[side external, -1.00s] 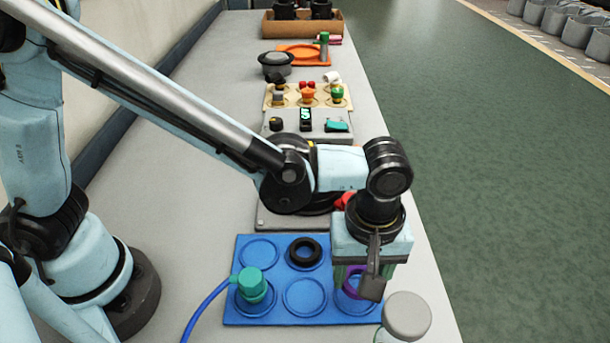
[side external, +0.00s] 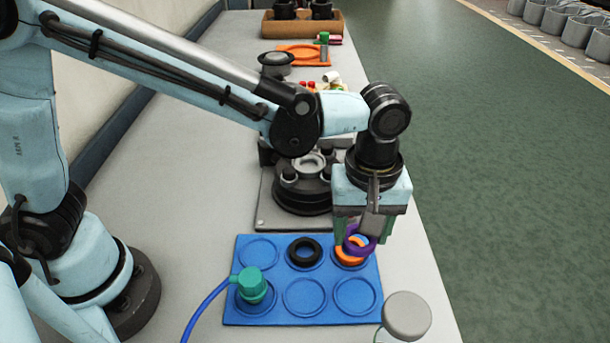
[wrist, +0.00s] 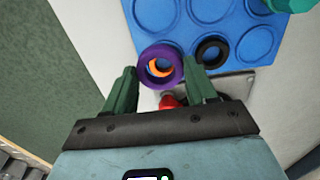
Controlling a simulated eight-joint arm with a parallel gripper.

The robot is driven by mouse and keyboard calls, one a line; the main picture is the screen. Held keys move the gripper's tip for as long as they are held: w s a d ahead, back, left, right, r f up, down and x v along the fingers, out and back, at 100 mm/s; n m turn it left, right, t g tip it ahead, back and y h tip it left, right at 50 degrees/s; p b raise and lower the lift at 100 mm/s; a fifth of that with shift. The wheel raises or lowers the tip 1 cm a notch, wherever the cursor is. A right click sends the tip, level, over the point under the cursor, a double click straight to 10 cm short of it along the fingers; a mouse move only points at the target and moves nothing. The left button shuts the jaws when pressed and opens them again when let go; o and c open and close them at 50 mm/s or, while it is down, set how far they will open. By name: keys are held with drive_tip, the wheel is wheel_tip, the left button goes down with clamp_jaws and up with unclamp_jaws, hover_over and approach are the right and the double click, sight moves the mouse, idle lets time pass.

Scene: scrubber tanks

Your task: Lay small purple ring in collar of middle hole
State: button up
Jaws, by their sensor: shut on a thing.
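My gripper (side external: 362,236) is shut on the small purple ring (side external: 361,245). In the wrist view, the purple ring (wrist: 161,64) sits between the green fingertips of my gripper (wrist: 162,78). In the side view the ring is held above the blue tray's back right recess, where an orange ring (side external: 349,254) lies. The holed grey-and-black fixture (side external: 308,175) stands behind the tray, with a pale round opening in its top. I cannot make out a collar of the middle hole; my arm hides part of the fixture.
The blue tray (side external: 305,318) also holds a black ring (side external: 304,250) and a teal plug (side external: 251,285) with a blue hose. A grey-lidded jar (side external: 406,316) stands at the front right edge. Bare bench lies left of the fixture.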

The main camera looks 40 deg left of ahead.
drive_tip(key=w+a+r, duration=0.4)
drive_tip(key=a+r, duration=0.1)
drive_tip(key=a, duration=0.4)
drive_tip(key=w+a+r, duration=0.4)
drive_tip(key=a, duration=0.6)
drive_tip(key=shift+w+d+f, duration=0.1)
drive_tip(key=shift+f, duration=1.3)
drive_tip(key=shift+w+d+f, duration=0.1)
drive_tip(key=shift+f, duration=1.3)
drive_tip(key=shift+f, duration=1.45)
drive_tip(key=o, duration=1.5)
drive_tip(key=shift+r, duration=0.1)
wheel_tip(320, 180, up, 7)
